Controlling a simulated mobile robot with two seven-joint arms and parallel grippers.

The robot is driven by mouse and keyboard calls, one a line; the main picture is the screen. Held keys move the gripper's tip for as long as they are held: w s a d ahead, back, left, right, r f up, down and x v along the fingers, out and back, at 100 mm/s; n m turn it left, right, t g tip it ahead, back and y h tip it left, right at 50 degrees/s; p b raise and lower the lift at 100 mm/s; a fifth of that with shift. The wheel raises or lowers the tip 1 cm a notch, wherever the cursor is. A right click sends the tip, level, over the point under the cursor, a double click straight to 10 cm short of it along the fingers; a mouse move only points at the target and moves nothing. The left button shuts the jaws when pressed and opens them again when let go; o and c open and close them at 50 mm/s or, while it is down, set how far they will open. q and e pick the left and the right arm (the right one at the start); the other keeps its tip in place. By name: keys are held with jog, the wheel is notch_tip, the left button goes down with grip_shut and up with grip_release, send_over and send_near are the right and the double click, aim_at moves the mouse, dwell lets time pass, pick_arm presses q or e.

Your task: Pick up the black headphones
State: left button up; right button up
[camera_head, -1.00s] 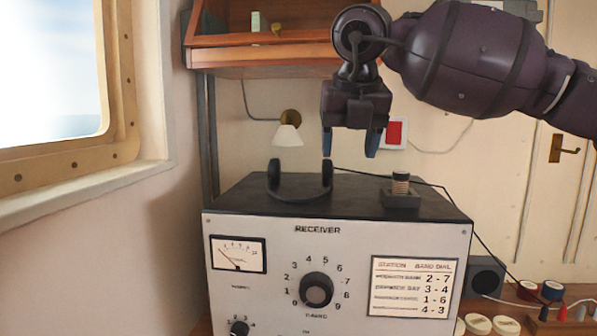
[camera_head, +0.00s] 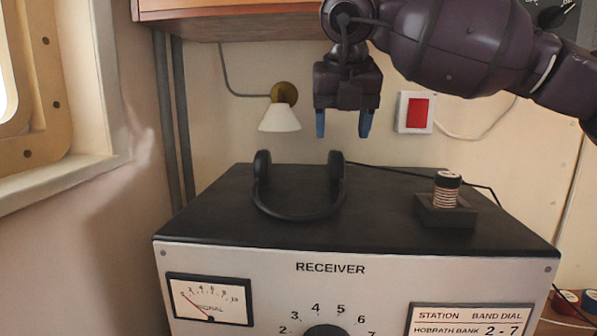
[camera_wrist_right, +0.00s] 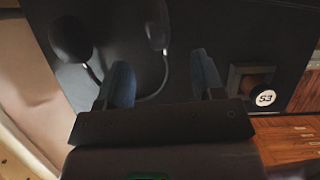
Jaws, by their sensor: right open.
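The black headphones (camera_head: 298,214) lie on the black top of the receiver (camera_head: 225,197), their two ear cups at the back and the headband curving toward the front. My right gripper (camera_head: 343,136) hangs above and behind them, pointing down, with its two blue fingers apart and nothing between them. In the right wrist view the headphones (camera_wrist_right: 150,97) lie ahead of my open right gripper (camera_wrist_right: 163,72), with one ear cup at upper left and the other at upper middle. Part of the headband is hidden behind the left finger. My left gripper is not in view.
A spool-like knob on a black block (camera_head: 447,208) stands on the receiver's right side. A cable runs behind the headphones. A wall lamp (camera_head: 280,116), a red switch (camera_head: 417,112) and a wooden shelf (camera_head: 225,20) are behind. The receiver top is otherwise clear.

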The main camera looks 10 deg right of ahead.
aim_at(338, 154)
jog(key=x, duration=0.3)
jog(key=shift+w+f, duration=0.15)
jog(key=shift+f, duration=0.1)
jog(key=shift+w+f+p, duration=0.25)
jog(key=shift+f+p, duration=0.05)
jog(key=shift+f, duration=0.25)
jog(key=p+x, duration=0.1)
jog(key=x, duration=0.3)
jog(key=shift+w+f, duration=0.15)
jog(key=c, duration=0.8)
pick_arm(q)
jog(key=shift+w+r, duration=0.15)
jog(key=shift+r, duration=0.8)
pick_arm(e)
jog(key=shift+c, duration=0.4)
